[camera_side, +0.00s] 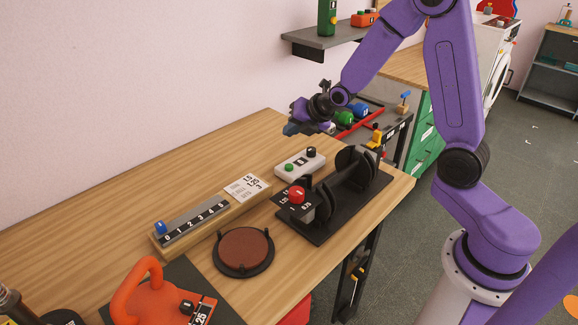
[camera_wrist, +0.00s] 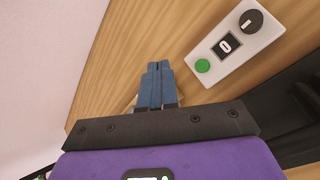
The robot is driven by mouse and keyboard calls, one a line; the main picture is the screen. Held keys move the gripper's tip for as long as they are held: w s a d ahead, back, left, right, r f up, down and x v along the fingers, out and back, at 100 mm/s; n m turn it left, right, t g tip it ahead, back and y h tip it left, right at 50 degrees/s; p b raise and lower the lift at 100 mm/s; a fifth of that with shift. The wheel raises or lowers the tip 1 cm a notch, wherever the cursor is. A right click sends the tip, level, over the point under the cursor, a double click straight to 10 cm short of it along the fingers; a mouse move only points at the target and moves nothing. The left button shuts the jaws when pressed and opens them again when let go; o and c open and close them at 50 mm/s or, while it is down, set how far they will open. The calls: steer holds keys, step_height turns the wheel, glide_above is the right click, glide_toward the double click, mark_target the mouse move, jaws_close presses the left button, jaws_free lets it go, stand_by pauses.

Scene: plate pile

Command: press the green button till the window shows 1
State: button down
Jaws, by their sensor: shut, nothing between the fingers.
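The green button (camera_wrist: 203,66) is on a white box (camera_wrist: 253,43) lying on the wooden table. The box's small dark window (camera_wrist: 227,45) shows 0 in the wrist view, with a black knob (camera_wrist: 251,21) beyond it. In the side view the white box (camera_side: 300,163) sits behind the black stand, with the green button (camera_side: 289,168) at its near left end. My gripper (camera_wrist: 155,68) is shut and empty, its blue fingers pointing down to the left of the button. In the side view my gripper (camera_side: 292,130) hangs above the table behind the box, apart from it.
A black stand with a red knob (camera_side: 297,194) is close in front of the box. A scale bar numbered 0 to 5 (camera_side: 196,222), a round brown plate (camera_side: 243,248) and an orange kettlebell (camera_side: 150,297) are nearer the camera. The table behind the box is clear.

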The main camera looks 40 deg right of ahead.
mark_target(292, 167)
steer(key=shift+w+d, duration=0.3)
steer(key=shift+d, duration=0.05)
steer(key=shift+f, duration=4.45)
steer(key=shift+f, duration=0.2)
steer(key=shift+f, duration=0.2)
steer(key=shift+f, duration=0.5)
steer(key=shift+r, duration=0.9)
